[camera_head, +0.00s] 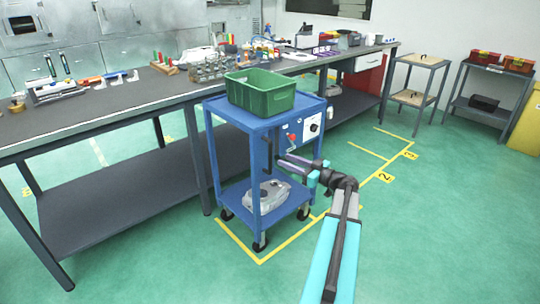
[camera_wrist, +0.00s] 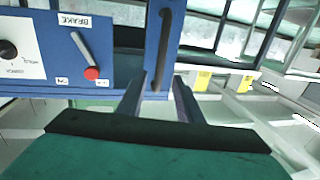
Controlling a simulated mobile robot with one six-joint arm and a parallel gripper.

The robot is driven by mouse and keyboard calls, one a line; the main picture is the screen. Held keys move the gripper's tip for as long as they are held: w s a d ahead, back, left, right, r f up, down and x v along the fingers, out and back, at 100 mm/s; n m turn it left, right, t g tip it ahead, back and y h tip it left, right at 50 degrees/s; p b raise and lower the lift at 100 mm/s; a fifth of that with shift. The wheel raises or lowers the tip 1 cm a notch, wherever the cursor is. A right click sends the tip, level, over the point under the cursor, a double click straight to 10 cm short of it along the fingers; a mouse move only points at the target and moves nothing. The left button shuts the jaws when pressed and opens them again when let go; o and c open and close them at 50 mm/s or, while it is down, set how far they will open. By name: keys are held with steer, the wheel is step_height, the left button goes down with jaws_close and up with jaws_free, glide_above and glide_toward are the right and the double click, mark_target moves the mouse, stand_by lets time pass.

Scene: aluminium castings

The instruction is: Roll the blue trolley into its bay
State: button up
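The blue trolley (camera_head: 228,113) stands beside the long bench, with a green crate (camera_head: 262,101) on top and a grey casting (camera_head: 267,196) on its lower shelf. Its panel also shows in the wrist view (camera_wrist: 108,35), with a BRAKE lever ending in a red knob (camera_wrist: 92,73). A dark upright handle (camera_wrist: 164,42) is right of the lever. My gripper (camera_wrist: 158,82) is open, its fingers either side of the handle's lower end in the picture; contact is unclear. In the head view my gripper (camera_head: 281,158) is at the trolley's near side. Yellow bay lines (camera_head: 286,244) run around the trolley's wheels.
The dark bench (camera_head: 100,104) stands behind and left of the trolley. Floor numbers 2 (camera_head: 385,177) and 3 (camera_head: 409,155) mark bays to the right. A small shelf stand (camera_head: 418,61) is farther back. The green floor in front is clear.

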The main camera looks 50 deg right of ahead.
glide_above(270, 170)
steer(key=shift+w+d, duration=0.3)
steer(key=shift+d, duration=0.1)
jaws_close()
